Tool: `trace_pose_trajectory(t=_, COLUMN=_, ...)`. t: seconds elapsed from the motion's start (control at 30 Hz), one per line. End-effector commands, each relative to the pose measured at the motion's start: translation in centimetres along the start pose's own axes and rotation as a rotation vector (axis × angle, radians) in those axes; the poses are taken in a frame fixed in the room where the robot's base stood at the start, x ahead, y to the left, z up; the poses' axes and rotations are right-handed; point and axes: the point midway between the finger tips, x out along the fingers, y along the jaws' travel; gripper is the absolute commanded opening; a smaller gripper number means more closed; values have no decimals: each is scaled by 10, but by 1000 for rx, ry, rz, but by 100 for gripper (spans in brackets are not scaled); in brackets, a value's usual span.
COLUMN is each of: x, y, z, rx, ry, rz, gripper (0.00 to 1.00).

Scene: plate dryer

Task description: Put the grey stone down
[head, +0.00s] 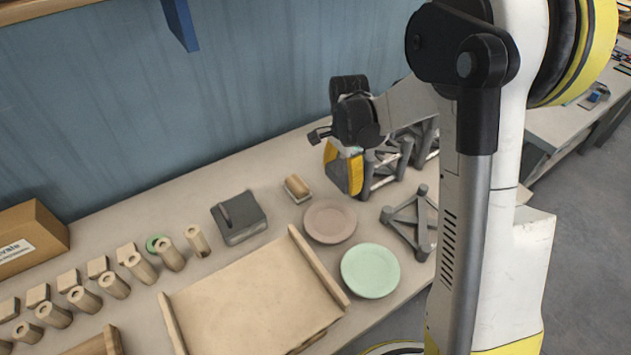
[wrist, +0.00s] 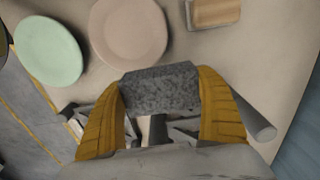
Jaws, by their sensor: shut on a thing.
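The grey stone (wrist: 160,90) is a speckled block between the two yellow fingers of my gripper (wrist: 162,98) in the wrist view. My gripper is shut on it. In the head view my gripper (head: 343,170) is at the back of the table, above the surface, with its fingers pointing down. Below and behind the stone, in the wrist view, parts of a grey rack are visible.
A pink plate (head: 330,221) and a green plate (head: 370,271) lie on the table (head: 110,222). A wooden-handled brush (head: 297,188), a dark grey block (head: 239,217) and a wooden tray (head: 250,300) lie to the left. Grey frames (head: 412,222) stand to the right. Several wooden cylinders are at far left.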

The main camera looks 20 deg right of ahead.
Motion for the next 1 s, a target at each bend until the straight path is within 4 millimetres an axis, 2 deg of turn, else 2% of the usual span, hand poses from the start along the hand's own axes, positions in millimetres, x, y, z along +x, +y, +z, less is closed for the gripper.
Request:
trace_pose_trajectory(t=0.3, x=50, y=-76, z=5, rx=0, ry=0, rz=0, gripper=41)
trace_pose_trajectory(t=0.43, x=62, y=-98, z=6, rx=0, ry=0, rz=0, gripper=41)
trace_pose_trajectory(t=0.67, x=72, y=-109, z=7, rx=0, ry=0, rz=0, gripper=41)
trace_pose_trajectory(t=0.9, x=107, y=-108, z=7, rx=0, ry=0, rz=0, gripper=41)
trace_pose_trajectory(t=1.0, x=106, y=-108, z=7, rx=0, ry=0, rz=0, gripper=41)
